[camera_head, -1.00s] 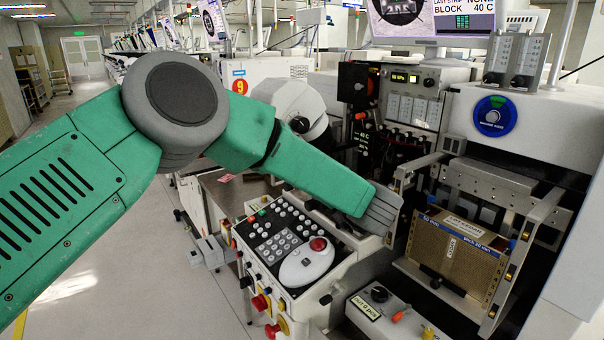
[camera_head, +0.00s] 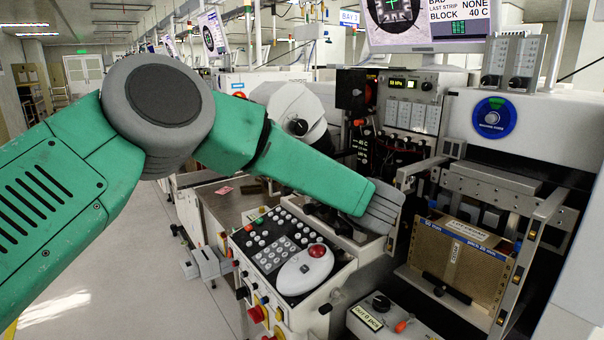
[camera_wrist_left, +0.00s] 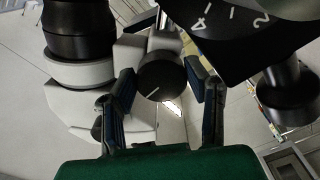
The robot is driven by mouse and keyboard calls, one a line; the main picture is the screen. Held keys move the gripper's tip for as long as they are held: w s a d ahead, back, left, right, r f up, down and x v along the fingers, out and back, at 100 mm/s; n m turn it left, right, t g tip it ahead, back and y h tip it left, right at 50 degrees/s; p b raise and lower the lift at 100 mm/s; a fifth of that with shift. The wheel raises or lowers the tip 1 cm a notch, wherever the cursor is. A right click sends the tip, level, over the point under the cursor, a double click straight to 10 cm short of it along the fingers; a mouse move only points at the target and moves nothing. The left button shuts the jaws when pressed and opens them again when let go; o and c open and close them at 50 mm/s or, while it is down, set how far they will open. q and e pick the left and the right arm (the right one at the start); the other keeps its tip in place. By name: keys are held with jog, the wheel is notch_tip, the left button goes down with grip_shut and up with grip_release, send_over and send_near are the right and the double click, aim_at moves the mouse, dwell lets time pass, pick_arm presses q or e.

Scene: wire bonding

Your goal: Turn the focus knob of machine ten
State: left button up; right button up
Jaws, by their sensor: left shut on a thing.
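The focus knob (camera_wrist_left: 162,77) is a round black knob with a white index line, in the middle of the left wrist view. My left gripper (camera_wrist_left: 161,84) has one dark finger on each side of it and is shut on it. In the head view my green left arm reaches in from the left and ends in a grey ribbed part (camera_head: 382,206) over the machine; the fingers and the held knob cannot be made out there. My right gripper is in neither view.
A black numbered dial (camera_wrist_left: 222,25) and a dark cylinder (camera_wrist_left: 80,30) are close to the fingers. A control panel with a red-topped trackball (camera_head: 305,268) lies below my arm. A brown-fronted magazine (camera_head: 455,258) stands at right. The floor at left is free.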

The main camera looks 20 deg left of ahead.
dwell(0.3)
pick_arm(q)
jog(key=o, duration=1.2)
jog(key=shift+c, duration=0.2)
jog(key=v, duration=1.2)
jog(key=shift+f, duration=0.15)
